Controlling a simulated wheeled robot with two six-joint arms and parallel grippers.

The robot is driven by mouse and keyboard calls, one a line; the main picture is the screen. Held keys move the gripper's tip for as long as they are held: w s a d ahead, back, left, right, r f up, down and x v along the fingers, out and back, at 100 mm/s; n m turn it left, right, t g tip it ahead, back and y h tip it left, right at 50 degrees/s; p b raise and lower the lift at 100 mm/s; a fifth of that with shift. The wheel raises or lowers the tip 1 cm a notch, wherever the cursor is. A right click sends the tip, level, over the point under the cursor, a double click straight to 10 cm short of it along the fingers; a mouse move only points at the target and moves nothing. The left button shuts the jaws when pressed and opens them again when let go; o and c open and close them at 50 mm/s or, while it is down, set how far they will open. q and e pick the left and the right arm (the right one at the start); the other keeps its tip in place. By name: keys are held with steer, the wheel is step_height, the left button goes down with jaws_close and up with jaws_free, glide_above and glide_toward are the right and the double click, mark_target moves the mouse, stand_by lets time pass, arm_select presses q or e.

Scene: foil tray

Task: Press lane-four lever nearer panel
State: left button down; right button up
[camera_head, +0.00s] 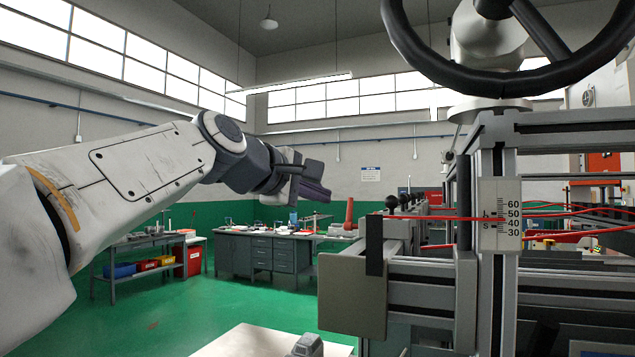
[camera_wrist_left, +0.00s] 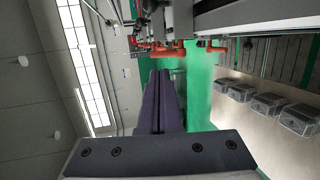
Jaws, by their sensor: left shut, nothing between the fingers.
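My left gripper (camera_head: 316,189) reaches in from the left and is held in the air with its dark fingers shut and empty. In the left wrist view its fingers (camera_wrist_left: 160,85) lie together, pointing toward a red handle (camera_wrist_left: 172,53) on the machine. There is a visible gap between them in the head view. A red upright lever (camera_head: 349,214) stands at the machine's left side. Black ball knobs (camera_head: 391,202) run back in a row beside it. I cannot tell which lever belongs to lane four. My right gripper is not in view.
The machine frame (camera_head: 497,200) with a scale plate (camera_head: 501,214) and a black handwheel (camera_head: 400,40) fills the right. A grey plate (camera_head: 352,298) juts out at its left. Several foil trays (camera_wrist_left: 268,104) show in the left wrist view. Workbenches (camera_head: 262,252) stand far behind.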

mark_target(349, 206)
arm_select(q)
steer(key=p+x, duration=0.2)
steer(key=x, duration=0.5)
steer(key=shift+w+d+f, duration=0.1)
steer(key=shift+w+d, duration=0.1)
steer(key=shift+w, duration=0.15)
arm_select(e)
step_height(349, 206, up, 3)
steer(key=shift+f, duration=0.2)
